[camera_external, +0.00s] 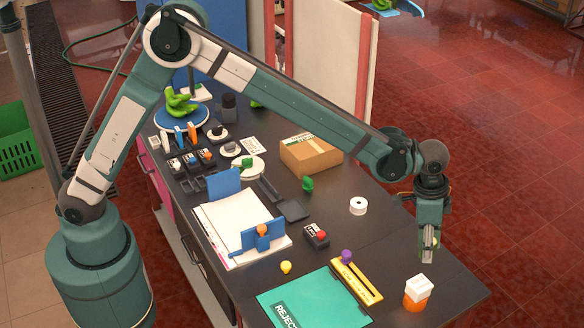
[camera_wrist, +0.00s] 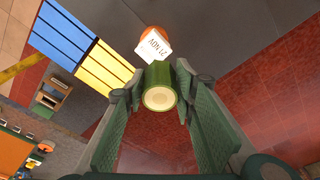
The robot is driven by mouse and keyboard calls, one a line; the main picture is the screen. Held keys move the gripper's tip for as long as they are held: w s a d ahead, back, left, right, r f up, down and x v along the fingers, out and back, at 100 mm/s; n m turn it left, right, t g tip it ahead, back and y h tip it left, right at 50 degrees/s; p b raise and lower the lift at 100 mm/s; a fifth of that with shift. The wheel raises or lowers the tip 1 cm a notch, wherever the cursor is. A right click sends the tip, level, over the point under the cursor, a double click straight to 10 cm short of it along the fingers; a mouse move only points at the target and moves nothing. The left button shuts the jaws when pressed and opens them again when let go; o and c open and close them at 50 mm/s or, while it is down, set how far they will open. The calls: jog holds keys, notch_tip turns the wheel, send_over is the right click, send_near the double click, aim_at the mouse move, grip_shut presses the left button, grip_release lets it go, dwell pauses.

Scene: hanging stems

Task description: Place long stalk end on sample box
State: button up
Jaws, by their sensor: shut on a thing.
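My gripper (camera_external: 429,258) is shut on a short green stalk piece with a pale cut end (camera_wrist: 160,97), which sits between the two fingers in the wrist view. In the external view the fingers point down above the table's right end, and the stalk is mostly hidden by them. A small orange container with a white top (camera_external: 417,291) stands on the table below and slightly left of my gripper. It also shows beyond the stalk in the wrist view (camera_wrist: 155,46), with dark lettering on white. A brown cardboard box (camera_external: 311,155) sits farther back. Which one is the sample box, I cannot tell.
A teal mat marked REJECT (camera_external: 312,296) and a yellow tray with a purple ball (camera_external: 357,282) lie left of the orange container. A white tape roll (camera_external: 358,206) and a red-button box (camera_external: 316,236) are behind. The table's right edge is close.

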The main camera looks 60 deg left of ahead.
jog(key=shift+s+d+r, duration=0.1)
jog(key=shift+s+d, duration=0.3)
jog(key=shift+d, duration=0.35)
send_over(422, 284)
jog(key=shift+s+a+f, duration=0.1)
jog(key=shift+f, duration=1.5)
jog(key=shift+s+a+f, duration=0.1)
jog(key=shift+f, duration=1.45)
jog(key=shift+f, duration=0.1)
jog(key=shift+f+p, duration=0.3)
jog(key=shift+f, duration=1.45)
jog(key=shift+f, duration=0.15)
jog(key=o, duration=0.9)
jog(key=shift+r, duration=0.2)
